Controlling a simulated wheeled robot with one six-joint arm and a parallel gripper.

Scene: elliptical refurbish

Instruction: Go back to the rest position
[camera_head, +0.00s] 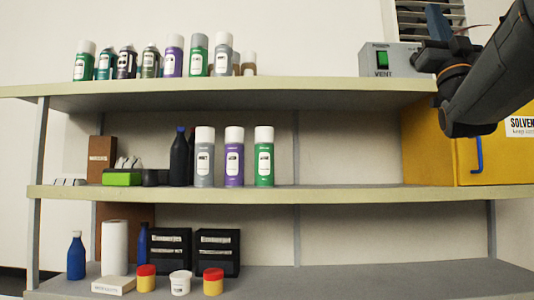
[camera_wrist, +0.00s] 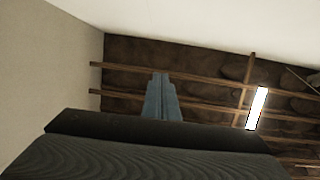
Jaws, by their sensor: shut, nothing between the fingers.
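My gripper (camera_wrist: 162,88) shows in the wrist view as two blue-grey fingers closed together, with nothing between them. They point up toward the ceiling. In the head view my dark arm comes in from the upper right, and the blue-grey gripper (camera_head: 437,22) stands upright above the wrist, partly hidden. It is in front of the right end of the top shelf, beside the grey vent box (camera_head: 400,60) with its green switch. No object is held.
A shelf unit (camera_head: 300,96) fills the head view. Several spray cans stand at the top left, and three (camera_head: 234,160) on the middle shelf. A yellow solvent cabinet (camera_head: 430,150) is behind my arm. Bottles, jars and black boxes (camera_head: 217,250) sit below. The top shelf's middle is clear.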

